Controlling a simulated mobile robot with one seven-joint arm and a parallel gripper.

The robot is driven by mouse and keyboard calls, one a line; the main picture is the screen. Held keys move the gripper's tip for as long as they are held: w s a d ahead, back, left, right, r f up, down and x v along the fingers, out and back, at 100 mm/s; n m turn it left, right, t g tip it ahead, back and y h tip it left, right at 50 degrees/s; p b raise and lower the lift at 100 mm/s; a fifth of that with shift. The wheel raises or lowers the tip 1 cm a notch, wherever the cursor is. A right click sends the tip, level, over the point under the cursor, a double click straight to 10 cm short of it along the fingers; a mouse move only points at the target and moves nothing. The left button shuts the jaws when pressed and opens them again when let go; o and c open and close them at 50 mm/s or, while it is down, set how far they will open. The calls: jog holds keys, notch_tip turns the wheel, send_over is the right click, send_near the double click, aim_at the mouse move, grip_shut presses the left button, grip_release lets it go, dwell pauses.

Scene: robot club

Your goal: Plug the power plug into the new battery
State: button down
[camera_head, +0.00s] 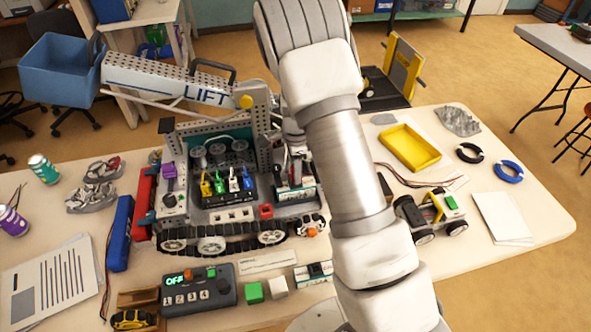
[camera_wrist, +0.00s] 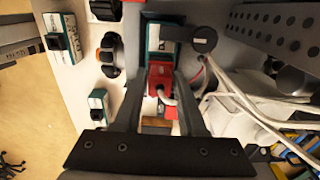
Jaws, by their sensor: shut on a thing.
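In the wrist view a red plug (camera_wrist: 160,76) with a pale cable sits between the fingertips of my gripper (camera_wrist: 163,84), which is shut on it. A teal-and-white battery (camera_wrist: 155,46) lies just beyond the plug; I cannot tell whether they touch. In the head view this battery (camera_head: 296,192) sits in the right side of the tracked robot (camera_head: 215,218), below my gripper (camera_head: 294,160). My arm and hand partly hide that area, and the plug is hard to make out there.
Another teal-and-white battery (camera_head: 313,273) lies on the table in front of the tracked robot. A control box (camera_head: 198,290) reads OFF. The lift arm (camera_head: 170,80) rises behind the robot. A small wheeled car (camera_head: 432,215) and a yellow tray (camera_head: 409,148) are at right.

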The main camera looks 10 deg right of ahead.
jog(key=shift+f, duration=0.4)
dwell(0.8)
jog(key=shift+c, duration=2)
grip_release()
jog(key=shift+r+p, duration=1.85)
jog(key=shift+r, duration=1.2)
